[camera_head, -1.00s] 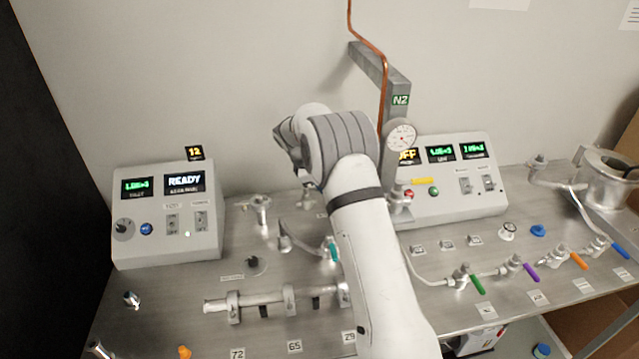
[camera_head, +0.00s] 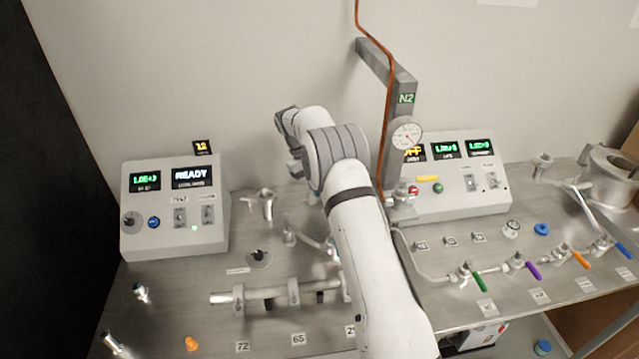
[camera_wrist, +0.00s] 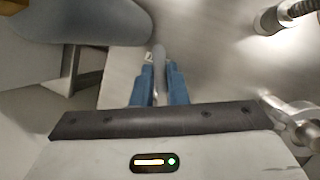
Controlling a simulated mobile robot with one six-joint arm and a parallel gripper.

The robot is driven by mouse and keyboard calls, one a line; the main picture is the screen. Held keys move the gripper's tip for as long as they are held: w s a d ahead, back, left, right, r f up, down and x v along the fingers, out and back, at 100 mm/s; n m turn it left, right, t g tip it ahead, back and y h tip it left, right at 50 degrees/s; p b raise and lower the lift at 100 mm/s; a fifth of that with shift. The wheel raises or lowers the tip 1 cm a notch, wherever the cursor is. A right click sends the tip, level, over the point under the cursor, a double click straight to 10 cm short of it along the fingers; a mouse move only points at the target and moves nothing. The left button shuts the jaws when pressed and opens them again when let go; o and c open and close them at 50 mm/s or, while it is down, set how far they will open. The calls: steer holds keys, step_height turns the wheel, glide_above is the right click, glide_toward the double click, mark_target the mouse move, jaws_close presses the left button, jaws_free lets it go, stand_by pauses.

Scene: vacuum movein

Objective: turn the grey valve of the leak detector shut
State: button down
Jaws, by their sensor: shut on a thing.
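My gripper (camera_wrist: 158,88) shows in the wrist view with its two blue fingers close together on a slim grey handle (camera_wrist: 158,55). The handle sticks out beyond the fingertips and looks like the grey valve's lever; the valve's body cannot be made out. In the head view my own arm hides the gripper and the grey valve. A grey console (camera_head: 175,225) with a READY display (camera_head: 192,177) stands at the left of the bench. I cannot tell from here how far the valve is turned.
A pipe (camera_head: 265,294) in clamps lies at the front of the steel bench. A grey post with a gauge (camera_head: 407,134) and a copper line stands just right of my arm. A second console (camera_head: 455,180) and valves with green (camera_head: 480,281), purple and orange handles are further right.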

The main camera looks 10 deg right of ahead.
steer(key=m, duration=0.1)
steer(key=a+m+y, duration=0.1)
steer(key=m, duration=0.1)
steer(key=m+g, duration=0.1)
steer(key=shift+a+r+m+y+p, duration=0.1)
steer(key=shift+a+m+y+p, duration=0.2)
steer(key=shift+a+m+p, duration=0.1)
stand_by(0.4)
steer(key=c, duration=1.4)
jaws_free()
steer(key=shift+c, duration=0.2)
steer(key=shift+a, duration=0.1)
steer(key=v, duration=0.7)
steer(key=shift+w+r, duration=0.2)
steer(key=shift+r, duration=0.05)
